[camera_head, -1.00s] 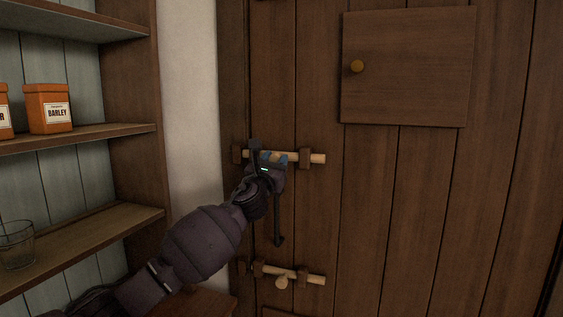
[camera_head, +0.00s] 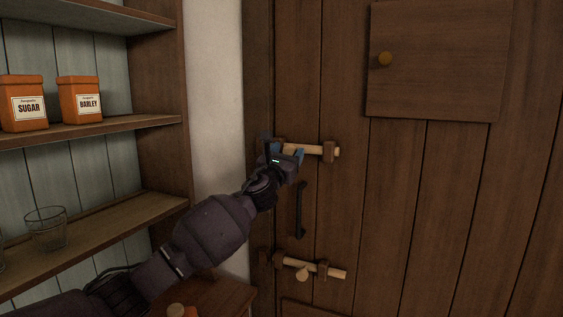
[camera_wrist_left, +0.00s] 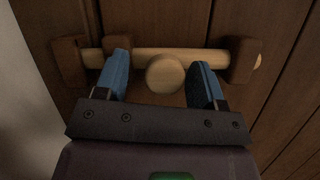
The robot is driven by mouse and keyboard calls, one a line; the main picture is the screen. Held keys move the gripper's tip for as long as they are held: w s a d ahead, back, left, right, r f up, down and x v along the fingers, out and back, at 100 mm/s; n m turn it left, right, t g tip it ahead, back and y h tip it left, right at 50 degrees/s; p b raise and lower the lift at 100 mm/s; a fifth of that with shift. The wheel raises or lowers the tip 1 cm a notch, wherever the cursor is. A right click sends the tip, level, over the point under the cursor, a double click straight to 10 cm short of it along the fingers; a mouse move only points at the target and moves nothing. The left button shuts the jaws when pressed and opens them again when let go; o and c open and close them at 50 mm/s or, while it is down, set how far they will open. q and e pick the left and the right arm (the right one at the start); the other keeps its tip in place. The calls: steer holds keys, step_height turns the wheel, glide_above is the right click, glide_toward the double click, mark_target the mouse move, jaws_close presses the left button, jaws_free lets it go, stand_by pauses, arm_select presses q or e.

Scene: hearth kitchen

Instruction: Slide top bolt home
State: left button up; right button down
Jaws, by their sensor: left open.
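The top bolt (camera_head: 316,150) is a pale wooden bar lying across the plank door, with a round knob (camera_wrist_left: 165,75). In the left wrist view its right end pokes slightly past the right bracket (camera_wrist_left: 243,61). Its left end meets the left bracket (camera_wrist_left: 68,62); how deep it sits there is hidden. My left gripper (camera_head: 288,154) is at the bolt, its blue fingers (camera_wrist_left: 158,82) open on either side of the knob. My right gripper is not in view.
A dark door handle (camera_head: 301,210) hangs just below my gripper. A lower bolt (camera_head: 329,271) with its own knob sits further down. Open shelves (camera_head: 110,127) with orange canisters and glasses stand at left. A hatch (camera_head: 435,62) is at upper right.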

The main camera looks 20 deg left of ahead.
arm_select(q)
steer(key=v, duration=1)
steer(key=shift+s+b, duration=0.3)
steer(key=shift+b, duration=0.05)
steer(key=shift+f, duration=0.1)
steer(key=s+d+f+n+g+h, duration=0.1)
steer(key=s+f+n+g, duration=0.15)
steer(key=f+n, duration=0.6)
steer(key=s+d+f+n+g, duration=0.15)
steer(key=s+f+n, duration=0.25)
steer(key=f+n, duration=0.45)
steer(key=s+d+f+n+g+h, duration=0.15)
steer(key=s+f+n, duration=0.25)
steer(key=f+n, duration=0.5)
steer(key=s+a+f+n+g+y, duration=0.1)
steer(key=s+f+n, duration=0.4)
steer(key=s+f, duration=0.6)
steer(key=s+a+f+n+g+y, duration=0.2)
steer(key=s+f+n, duration=0.4)
steer(key=s+f, duration=0.5)
steer(key=s+g+y, duration=0.1)
steer(key=s+g, duration=0.1)
steer(key=s, duration=0.3)
steer(key=shift+f+n, duration=0.3)
